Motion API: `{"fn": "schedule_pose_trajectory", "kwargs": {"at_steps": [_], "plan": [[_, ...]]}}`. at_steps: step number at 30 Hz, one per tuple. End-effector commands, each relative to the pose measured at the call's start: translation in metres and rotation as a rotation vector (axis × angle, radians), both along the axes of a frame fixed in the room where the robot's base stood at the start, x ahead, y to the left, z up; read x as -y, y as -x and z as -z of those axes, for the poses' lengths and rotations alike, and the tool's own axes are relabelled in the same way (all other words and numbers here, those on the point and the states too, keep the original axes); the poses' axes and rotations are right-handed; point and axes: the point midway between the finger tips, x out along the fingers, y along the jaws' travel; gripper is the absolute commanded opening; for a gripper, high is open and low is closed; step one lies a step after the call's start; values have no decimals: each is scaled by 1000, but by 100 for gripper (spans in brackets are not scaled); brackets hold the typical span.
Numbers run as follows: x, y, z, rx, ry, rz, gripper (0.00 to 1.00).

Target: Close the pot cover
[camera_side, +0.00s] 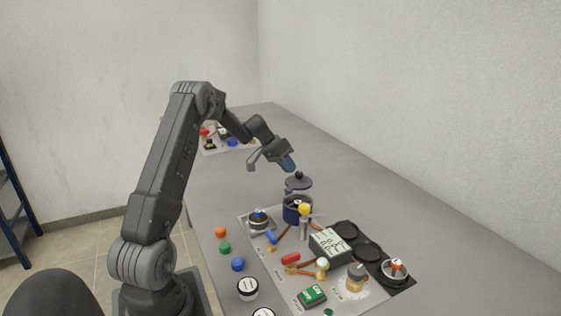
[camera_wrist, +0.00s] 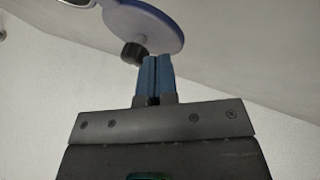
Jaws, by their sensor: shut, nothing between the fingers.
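The dark blue pot (camera_side: 291,214) stands on the panel with its top open. Its cover (camera_side: 299,184), a grey disc with a dark knob (camera_side: 298,175), is raised above the pot, apart from the rim; what supports it is not clear. My gripper (camera_side: 292,168) is just above the knob, pointing down. In the wrist view the cover (camera_wrist: 160,22) is a bluish disc with a black knob (camera_wrist: 132,53). My blue fingers (camera_wrist: 155,58) are shut and empty, close beside the knob; I cannot tell whether they touch it.
The grey table behind and right of the pot (camera_side: 380,210) is clear.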

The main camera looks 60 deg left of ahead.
Motion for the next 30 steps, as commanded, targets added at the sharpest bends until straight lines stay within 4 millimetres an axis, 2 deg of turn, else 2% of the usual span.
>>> {"fn": "schedule_pose_trajectory", "kwargs": {"at_steps": [16, 30], "plan": [[6, -2, 0, -1, 0, 5, 0], [9, -7, 1, -1, 1, 89, 0]]}}
